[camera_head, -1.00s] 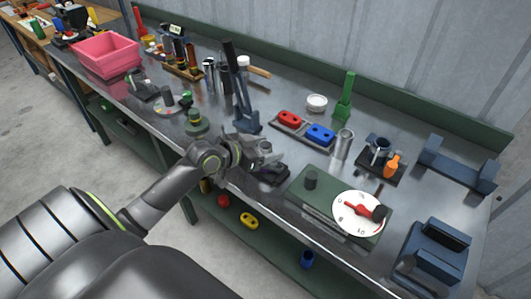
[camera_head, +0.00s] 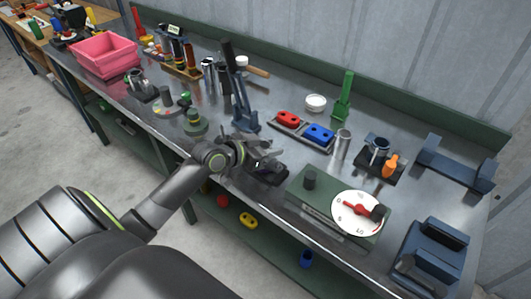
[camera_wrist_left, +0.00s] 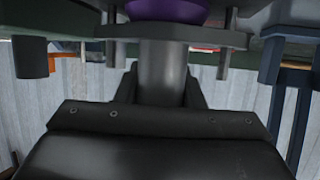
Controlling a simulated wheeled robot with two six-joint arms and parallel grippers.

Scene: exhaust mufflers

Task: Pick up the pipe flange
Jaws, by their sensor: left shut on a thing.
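The pipe flange shows in the left wrist view as a grey pipe (camera_wrist_left: 163,72) with a wide dark plate (camera_wrist_left: 180,34) at its upper end in the picture. My left gripper (camera_wrist_left: 162,92) is shut on the pipe, with a dark finger on each side. In the head view my left gripper (camera_head: 264,158) is at the front edge of the bench, left of the green dial box (camera_head: 310,205). There the gripper largely hides the flange. A purple round part (camera_wrist_left: 168,10) shows beyond the plate in the wrist view. My right gripper is not in view.
A dark blue upright clamp (camera_head: 240,95) stands behind my left gripper. Red (camera_head: 288,118) and blue (camera_head: 319,134) blocks lie on a tray to the right. A green round piece (camera_head: 194,122) stands to the left. A pink bin (camera_head: 105,60) is at the far left.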

